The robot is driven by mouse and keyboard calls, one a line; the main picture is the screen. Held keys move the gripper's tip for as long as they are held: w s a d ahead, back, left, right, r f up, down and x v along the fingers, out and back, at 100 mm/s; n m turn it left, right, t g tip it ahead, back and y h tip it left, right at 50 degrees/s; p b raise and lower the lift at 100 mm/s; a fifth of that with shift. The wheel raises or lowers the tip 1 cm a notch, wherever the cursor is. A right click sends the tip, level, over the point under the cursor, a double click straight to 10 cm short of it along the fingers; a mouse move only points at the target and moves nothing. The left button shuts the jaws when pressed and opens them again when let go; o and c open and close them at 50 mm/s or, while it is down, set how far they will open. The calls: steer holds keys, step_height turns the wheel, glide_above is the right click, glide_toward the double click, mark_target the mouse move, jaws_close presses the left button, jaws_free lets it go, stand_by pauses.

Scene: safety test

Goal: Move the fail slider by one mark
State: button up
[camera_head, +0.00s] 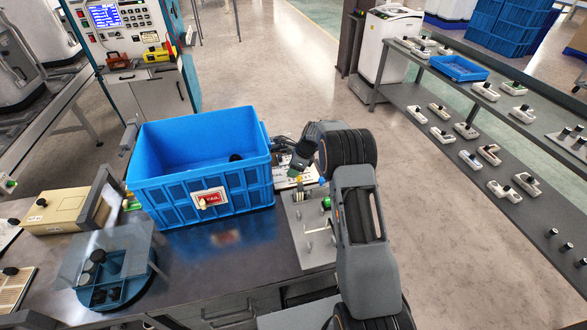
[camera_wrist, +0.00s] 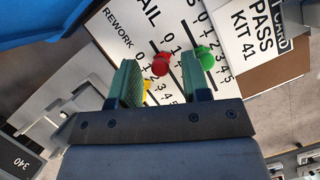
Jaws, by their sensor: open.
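In the wrist view, a white panel (camera_wrist: 128,45) carries printed scales lettered REWORK and FAIL, with numbered marks. A red knob (camera_wrist: 161,64) sits on the slot by the FAIL lettering; it covers part of the scale, so its exact mark is unclear. A green knob (camera_wrist: 205,57) is on the slot to its right. A yellow knob (camera_wrist: 146,86) is lower left, partly hidden by a finger. My gripper (camera_wrist: 162,80) is open, and the red knob shows between its fingertips. I cannot tell whether either finger touches it. In the head view, my gripper (camera_head: 290,158) is over the panel (camera_head: 286,184), mostly hidden.
A blue crate (camera_head: 165,143) with a red FAIL label stands close left of my gripper; its wall also shows in the wrist view (camera_wrist: 45,18). A PASS KIT 41 card (camera_wrist: 255,35) is beside the panel. A grey fixture plate (camera_head: 312,228) lies in front.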

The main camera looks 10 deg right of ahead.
steer(key=v, duration=1.3)
steer(key=shift+d+r, duration=0.25)
steer(key=shift+r, duration=0.1)
steer(key=shift+s, duration=0.1)
